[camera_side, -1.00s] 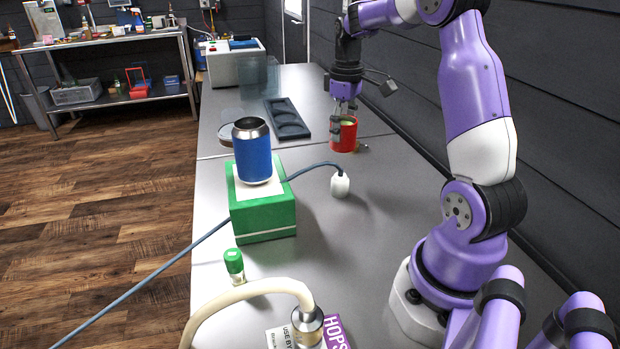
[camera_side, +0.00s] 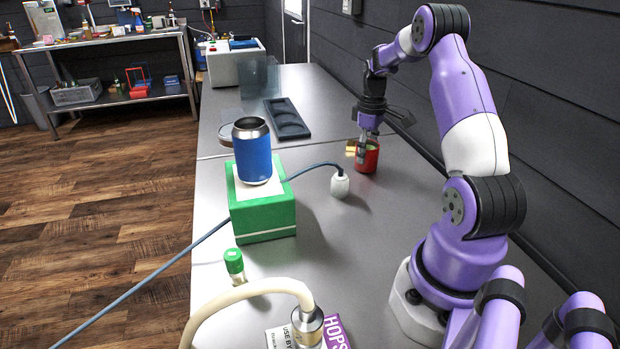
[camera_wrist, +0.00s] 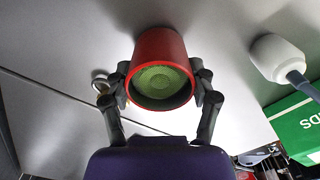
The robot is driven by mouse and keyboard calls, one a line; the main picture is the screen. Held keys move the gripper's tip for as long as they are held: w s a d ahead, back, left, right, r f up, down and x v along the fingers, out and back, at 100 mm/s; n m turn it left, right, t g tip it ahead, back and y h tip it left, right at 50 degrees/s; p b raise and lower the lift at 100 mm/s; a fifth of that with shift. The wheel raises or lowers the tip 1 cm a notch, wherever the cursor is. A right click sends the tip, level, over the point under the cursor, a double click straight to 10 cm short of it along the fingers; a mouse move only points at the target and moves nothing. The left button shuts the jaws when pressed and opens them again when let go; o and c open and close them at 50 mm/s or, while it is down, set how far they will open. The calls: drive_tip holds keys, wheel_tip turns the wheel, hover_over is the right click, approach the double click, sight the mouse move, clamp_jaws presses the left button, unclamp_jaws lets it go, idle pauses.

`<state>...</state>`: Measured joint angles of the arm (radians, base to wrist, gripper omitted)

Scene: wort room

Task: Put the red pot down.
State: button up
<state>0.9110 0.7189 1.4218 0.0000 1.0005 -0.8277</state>
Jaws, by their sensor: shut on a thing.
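The red pot (camera_side: 368,159) is upright, or nearly so, at the right side of the grey bench in the side view. My gripper (camera_side: 364,150) is shut on it from above. In the wrist view the red pot (camera_wrist: 160,47) sits between the two dark fingers of my gripper (camera_wrist: 163,88), one on each side. Its open end shows a green textured surface inside. I cannot tell whether its base touches the bench or hangs just above it.
A brass-coloured piece (camera_side: 351,148) shows at the pot's left; I cannot tell if it is attached. A white plug-like thing (camera_side: 340,185) on a blue cable stands nearby. A green box (camera_side: 262,217) bears a blue can (camera_side: 252,155). A dark tray (camera_side: 287,121) lies behind.

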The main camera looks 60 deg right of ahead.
drive_tip(key=shift+f, duration=0.1)
drive_tip(key=o, duration=1.3)
drive_tip(key=shift+c, duration=0.2)
wheel_tip(320, 180, up, 10)
drive_tip(key=a+r+t, duration=0.1)
drive_tip(key=a+r, duration=0.2)
drive_tip(key=a, duration=0.8)
drive_tip(key=w+a+r+t+h, duration=0.1)
drive_tip(key=a+r, duration=0.3)
drive_tip(key=a, duration=0.8)
drive_tip(key=shift+w+n+t, duration=0.2)
drive_tip(key=shift+n+t, duration=0.2)
drive_tip(key=shift+t, duration=0.4)
drive_tip(key=shift+o, duration=0.3)
drive_tip(key=s+a+f+t+y, duration=0.1)
drive_tip(key=s+a+f+t, duration=0.1)
drive_tip(key=s+a, duration=0.3)
drive_tip(key=a, duration=0.3)
drive_tip(key=shift+f, duration=0.15)
